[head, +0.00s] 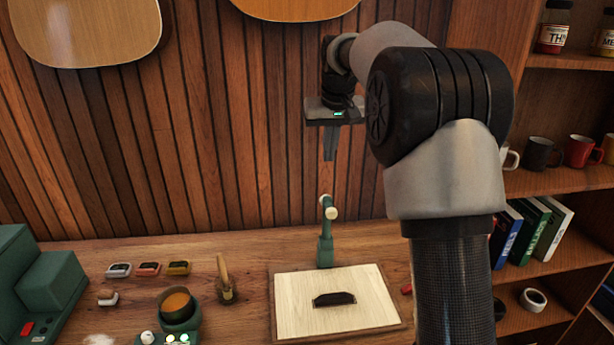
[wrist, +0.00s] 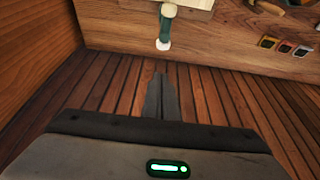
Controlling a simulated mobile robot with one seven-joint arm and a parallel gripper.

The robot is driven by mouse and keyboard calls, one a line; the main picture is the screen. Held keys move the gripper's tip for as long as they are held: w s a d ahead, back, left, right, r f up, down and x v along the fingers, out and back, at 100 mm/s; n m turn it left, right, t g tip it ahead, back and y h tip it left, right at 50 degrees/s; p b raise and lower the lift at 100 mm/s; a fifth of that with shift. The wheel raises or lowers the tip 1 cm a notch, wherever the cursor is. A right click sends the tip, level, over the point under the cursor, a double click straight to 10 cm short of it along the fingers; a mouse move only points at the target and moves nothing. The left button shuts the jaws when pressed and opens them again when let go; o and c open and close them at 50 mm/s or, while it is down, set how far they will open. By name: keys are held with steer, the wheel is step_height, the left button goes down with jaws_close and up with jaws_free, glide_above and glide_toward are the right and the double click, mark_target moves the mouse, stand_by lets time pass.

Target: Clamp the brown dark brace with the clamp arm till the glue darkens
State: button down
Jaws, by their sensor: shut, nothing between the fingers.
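The brown dark brace (head: 334,299) lies on a pale wooden panel (head: 375,308) on the workbench. The green clamp arm (head: 325,243) stands upright at the panel's back edge, with a cream knob (head: 330,208) at its top; nothing presses on the brace. In the wrist view the clamp arm (wrist: 167,22) shows at the top with its knob toward me. My gripper (head: 330,155) is shut and empty, pointing down, above the clamp arm and apart from it. Its fingers also show in the wrist view (wrist: 161,80). Glue is not visible around the brace.
Left of the panel are a brush (head: 225,280), a glue pot (head: 178,308) with lit lights, and several small colored blocks (head: 148,269). A green stepped machine (head: 40,285) stands at far left. Shelves with mugs (head: 541,153) and books (head: 540,230) are at right.

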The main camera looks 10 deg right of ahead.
steer(key=s+p+x, duration=0.1)
steer(key=x, duration=1.2)
steer(key=shift+f, duration=0.2)
steer(key=shift+f, duration=0.1)
